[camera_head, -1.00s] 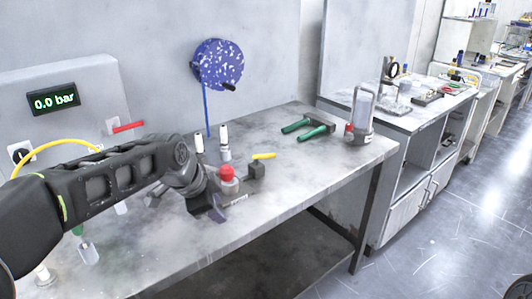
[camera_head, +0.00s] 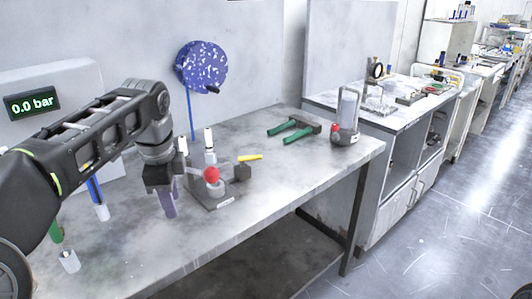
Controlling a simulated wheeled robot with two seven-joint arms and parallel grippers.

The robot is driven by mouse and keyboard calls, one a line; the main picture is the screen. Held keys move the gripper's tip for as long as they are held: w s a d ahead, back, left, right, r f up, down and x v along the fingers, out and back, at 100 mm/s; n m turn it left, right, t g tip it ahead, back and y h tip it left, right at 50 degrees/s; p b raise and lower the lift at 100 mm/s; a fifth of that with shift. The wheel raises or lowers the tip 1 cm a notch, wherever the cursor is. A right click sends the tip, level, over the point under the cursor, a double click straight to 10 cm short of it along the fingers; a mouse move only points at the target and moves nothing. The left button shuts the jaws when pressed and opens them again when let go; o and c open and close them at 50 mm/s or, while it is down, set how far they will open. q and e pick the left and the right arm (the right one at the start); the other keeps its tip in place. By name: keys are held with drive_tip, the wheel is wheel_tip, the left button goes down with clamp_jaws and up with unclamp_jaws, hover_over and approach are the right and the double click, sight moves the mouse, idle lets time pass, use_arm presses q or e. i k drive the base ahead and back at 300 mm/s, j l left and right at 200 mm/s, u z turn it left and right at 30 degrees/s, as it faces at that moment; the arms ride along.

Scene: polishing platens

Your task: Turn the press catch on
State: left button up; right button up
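A small press-like fixture (camera_head: 222,198) with a labelled grey base stands on the bench. It has a red knob (camera_head: 211,174) on top, a dark block (camera_head: 241,172) at its right and a yellow bar (camera_head: 250,157) behind. I take this fixture to be the press catch; its exact catch part is too small to tell. My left gripper (camera_head: 169,208) points down just left of the fixture, apart from the red knob. My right gripper is not in view.
Two white-topped posts (camera_head: 209,145) stand behind the fixture. A green-handled tool (camera_head: 290,132) and a clear cylinder device (camera_head: 347,112) are at the bench's right. Tubes with metal ends (camera_head: 69,261) are at left. The bench front is clear.

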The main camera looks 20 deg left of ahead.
sight(242, 158)
drive_tip(key=z, duration=0.5)
drive_tip(key=i+z, duration=0.1)
drive_tip(key=z, duration=0.85)
drive_tip(key=i+z, duration=0.1)
drive_tip(key=z, duration=0.85)
drive_tip(key=i+j+z, duration=0.1)
drive_tip(key=z, duration=0.4)
drive_tip(key=j+z, duration=0.1)
drive_tip(key=z, duration=0.35)
drive_tip(key=j+z, duration=0.25)
drive_tip(key=z, duration=0.25)
drive_tip(key=j+u, duration=0.55)
drive_tip(key=u, duration=0.2)
drive_tip(key=j+u, duration=0.1)
drive_tip(key=u, duration=0.35)
drive_tip(key=j+u, duration=0.1)
drive_tip(key=u, duration=0.85)
drive_tip(key=j+u, duration=0.15)
drive_tip(key=u, duration=0.3)
drive_tip(key=i+u, duration=0.1)
drive_tip(key=u, duration=0.8)
drive_tip(key=i+u, duration=0.15)
drive_tip(key=u, duration=0.3)
